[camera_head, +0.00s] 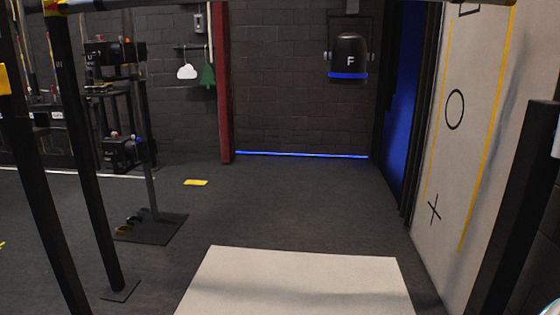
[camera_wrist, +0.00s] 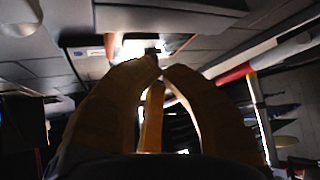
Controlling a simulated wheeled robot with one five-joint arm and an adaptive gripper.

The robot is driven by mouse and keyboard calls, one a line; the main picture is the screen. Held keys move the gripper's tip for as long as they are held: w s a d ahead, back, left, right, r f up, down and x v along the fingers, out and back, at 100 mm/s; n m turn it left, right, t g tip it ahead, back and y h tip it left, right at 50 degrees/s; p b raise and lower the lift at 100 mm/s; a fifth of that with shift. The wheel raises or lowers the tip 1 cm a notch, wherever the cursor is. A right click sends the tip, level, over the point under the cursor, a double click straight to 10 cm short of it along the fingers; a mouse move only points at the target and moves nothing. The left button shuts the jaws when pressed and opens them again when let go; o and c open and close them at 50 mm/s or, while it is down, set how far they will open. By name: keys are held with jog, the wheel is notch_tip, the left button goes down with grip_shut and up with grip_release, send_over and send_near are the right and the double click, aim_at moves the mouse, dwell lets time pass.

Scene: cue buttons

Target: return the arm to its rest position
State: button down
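My gripper (camera_wrist: 159,67) shows in the wrist view as two curved brown-orange fingers. Their tips come together near the picture's middle, and I see nothing held at the tips. An orange-yellow strip (camera_wrist: 152,118) shows in the gap lower down between the fingers; I cannot tell what it is. The wrist camera looks up at a ceiling with grey panels (camera_wrist: 40,50) and a bright light behind the fingertips. My arm and gripper do not show in the head view.
A pale flat surface (camera_head: 295,285) lies low in front. Dark posts (camera_head: 88,150) stand at left and a black stand (camera_head: 150,225) behind them. A pale wall panel (camera_head: 470,130) with a circle and cross is at right. Open dark floor (camera_head: 290,200) lies between.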

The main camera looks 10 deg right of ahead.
jog(key=w+a+r+n+t+y+p, duration=0.1)
jog(key=w+a+r+t+y+p, duration=0.15)
jog(key=w+p, duration=0.3)
jog(key=w+a+r+n+t+y+p, duration=0.1)
jog(key=w+a+t+y+p, duration=0.1)
jog(key=w+y+p, duration=0.35)
jog(key=w+a+n+t+y+p, duration=0.2)
jog(key=w+a+y+p, duration=0.5)
jog(key=w+a+p, duration=0.55)
jog(key=s+a+r+n+g+y+p, duration=0.1)
jog(key=s+a+g+y+p, duration=0.15)
jog(key=a+p, duration=0.45)
jog(key=s+a+r+n+g+y+p, duration=0.1)
jog(key=s+a+y+p, duration=0.2)
jog(key=a, duration=0.8)
jog(key=s+a+r+g+y+p, duration=0.1)
jog(key=s+a+g+y+p, duration=0.1)
jog(key=s+a+p, duration=0.2)
jog(key=s+a+r+n+g+y+p, duration=0.1)
jog(key=s+a+g+y+p, duration=0.1)
jog(key=s+a+p, duration=0.2)
jog(key=shift+s+a+r+g, duration=0.25)
jog(key=shift+s+a+g, duration=0.15)
jog(key=shift+s+a, duration=0.6)
jog(key=shift+s+d, duration=0.1)
jog(key=shift+d, duration=0.2)
